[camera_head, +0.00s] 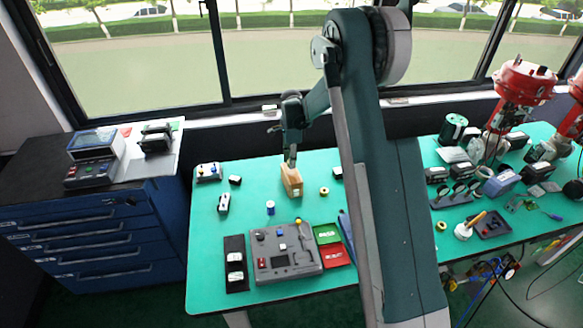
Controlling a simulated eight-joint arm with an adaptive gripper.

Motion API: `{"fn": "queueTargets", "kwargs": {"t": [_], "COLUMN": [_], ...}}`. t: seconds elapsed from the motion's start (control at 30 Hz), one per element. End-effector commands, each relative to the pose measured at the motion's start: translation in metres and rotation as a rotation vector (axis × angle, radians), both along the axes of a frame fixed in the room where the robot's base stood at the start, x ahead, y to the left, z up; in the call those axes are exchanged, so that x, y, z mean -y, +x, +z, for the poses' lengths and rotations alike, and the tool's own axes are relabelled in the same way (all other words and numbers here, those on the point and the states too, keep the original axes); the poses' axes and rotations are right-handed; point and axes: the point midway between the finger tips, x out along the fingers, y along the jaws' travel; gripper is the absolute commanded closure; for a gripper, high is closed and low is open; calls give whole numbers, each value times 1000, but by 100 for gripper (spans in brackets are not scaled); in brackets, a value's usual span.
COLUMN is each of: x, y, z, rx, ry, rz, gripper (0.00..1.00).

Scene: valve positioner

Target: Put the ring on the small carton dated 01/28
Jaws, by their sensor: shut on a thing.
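A small tan carton (292,182) is at the back middle of the green table. Its date is too small to read. My gripper (291,161) points down at the carton's top, with its narrow fingers shut. What the fingers hold is too small to make out, and I cannot tell whether they touch the carton. A small yellow ring-shaped thing (324,190) lies on the table right of the carton. Another yellow ring-shaped thing (441,226) lies right of my arm. I cannot tell which ring the task means.
A grey control box (285,262) stands in front, beside a black tray (236,277) and green and red bins (328,234). A blue cylinder (270,208) stands front left of the carton. Red-topped valves (521,82) crowd the right. My arm hides the table's middle.

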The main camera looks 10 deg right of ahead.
Motion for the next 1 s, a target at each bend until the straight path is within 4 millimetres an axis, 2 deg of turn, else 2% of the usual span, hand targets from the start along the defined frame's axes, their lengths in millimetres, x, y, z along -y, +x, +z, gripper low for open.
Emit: {"fn": "queueTargets", "kwargs": {"t": [0.43,0.8,1.0], "x": [0,0,0], "y": [0,0,0], "z": [-6,-38,-41], "rx": [0,0,0], "ry": [0,0,0], "rz": [0,0,0], "gripper": [91,91,91]}}
